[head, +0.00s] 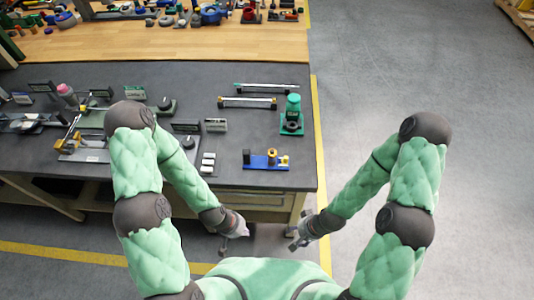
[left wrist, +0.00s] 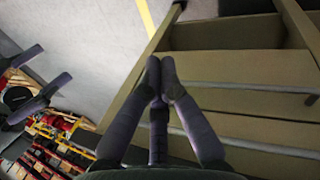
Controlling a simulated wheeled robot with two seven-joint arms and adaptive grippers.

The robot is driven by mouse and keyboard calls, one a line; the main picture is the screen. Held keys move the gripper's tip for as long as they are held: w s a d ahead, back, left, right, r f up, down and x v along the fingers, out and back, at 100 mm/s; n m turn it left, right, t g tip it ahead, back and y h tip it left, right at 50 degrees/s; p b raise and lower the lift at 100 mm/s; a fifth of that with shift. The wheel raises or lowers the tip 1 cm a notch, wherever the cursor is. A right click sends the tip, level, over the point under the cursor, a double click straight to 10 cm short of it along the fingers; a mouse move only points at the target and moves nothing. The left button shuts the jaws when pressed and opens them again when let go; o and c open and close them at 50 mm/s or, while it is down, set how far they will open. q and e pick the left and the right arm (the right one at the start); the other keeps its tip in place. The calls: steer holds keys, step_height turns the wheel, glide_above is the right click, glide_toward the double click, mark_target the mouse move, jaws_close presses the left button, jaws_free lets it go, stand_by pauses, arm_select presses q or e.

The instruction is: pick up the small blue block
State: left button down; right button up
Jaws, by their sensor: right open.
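A blue fixture (head: 265,162) with a small dark-blue upright piece at its left end and brass-coloured parts at its right lies near the front right of the dark bench. I cannot tell whether that piece is the small blue block; no separate blue block is clear. My left gripper (head: 240,229) is in front of the bench, below its top edge in the picture, apart from the fixture. In the left wrist view its fingertips (left wrist: 160,72) come together with nothing visible between them. My right gripper (head: 298,238) is to its right, open and empty, also clear of the bench.
The dark bench (head: 190,88) carries a green bottle-like device (head: 292,116), two rod racks (head: 247,102) and small white blocks (head: 208,162). Several fixtures crowd its left. A drawer front (left wrist: 235,100) is close to my left gripper. Floor (head: 420,50) to the right is clear.

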arm_select(q)
step_height(320, 180, up, 3)
steer(key=shift+f+p, duration=0.15)
steer(key=shift+p, duration=0.5)
arm_select(e)
step_height(320, 180, up, 3)
steer(key=shift+f, duration=0.15)
